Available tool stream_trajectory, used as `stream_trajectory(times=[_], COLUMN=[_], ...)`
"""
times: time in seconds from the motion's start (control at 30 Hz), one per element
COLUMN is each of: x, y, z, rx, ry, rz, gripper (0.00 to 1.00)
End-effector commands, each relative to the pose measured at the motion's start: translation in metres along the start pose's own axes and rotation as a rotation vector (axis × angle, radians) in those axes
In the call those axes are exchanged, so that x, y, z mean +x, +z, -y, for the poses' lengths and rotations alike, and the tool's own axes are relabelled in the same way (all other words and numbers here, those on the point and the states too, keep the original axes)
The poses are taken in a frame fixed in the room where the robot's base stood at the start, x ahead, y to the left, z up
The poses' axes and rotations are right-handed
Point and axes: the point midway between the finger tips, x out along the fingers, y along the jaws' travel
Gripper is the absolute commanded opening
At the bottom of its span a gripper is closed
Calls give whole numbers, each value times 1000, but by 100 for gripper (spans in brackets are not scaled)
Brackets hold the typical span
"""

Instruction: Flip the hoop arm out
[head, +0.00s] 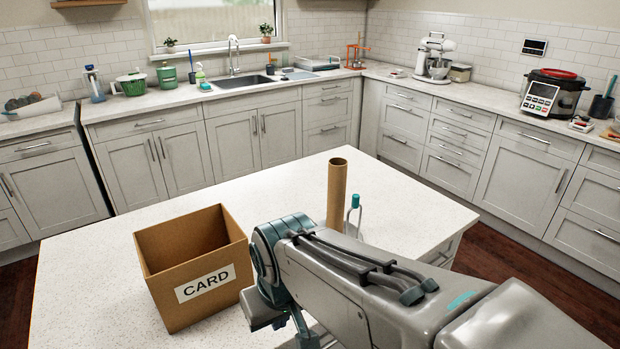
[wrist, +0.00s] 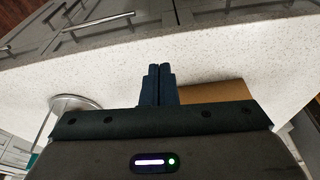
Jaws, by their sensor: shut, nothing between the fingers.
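A pale metal piece with a teal cap (head: 355,202) stands on the counter island beside an upright brown cardboard tube (head: 337,192). It looks like a thin bent arm or hoop, but its lower part is hidden behind my arm. In the wrist view my gripper (wrist: 158,70) is shut and empty, its dark fingers together above the pale counter. Left of it are a round metal rim and thin rod (wrist: 75,101), apart from the fingers. A flat brown shape (wrist: 215,93) lies behind the fingers on the right; I cannot tell whether it is the tube.
An open cardboard box labelled CARD (head: 195,268) stands on the white island (head: 90,265), left of my arm. The island is clear behind the box and tube. Cabinets line the walls, with a sink (head: 242,81), stand mixer (head: 435,60) and cooker (head: 552,95) on their counters.

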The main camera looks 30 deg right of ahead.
Motion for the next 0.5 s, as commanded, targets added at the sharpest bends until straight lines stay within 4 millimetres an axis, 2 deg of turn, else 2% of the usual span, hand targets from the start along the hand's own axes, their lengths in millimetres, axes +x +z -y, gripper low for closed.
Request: stream_trajectory(times=[0.17,0.27,0.3,0.33,0.37,0.5], x=[-1,-6,-9,-12,-14,-28], y=[-1,-10,-17,-24,-30,-74], z=[0,-4,-8,1,1,-29], rx=[3,32,54,75,101,268], ry=[0,0,2,4,8,57], rz=[1,12,22,30,42,101], gripper=[0,0,0,0,0,0])
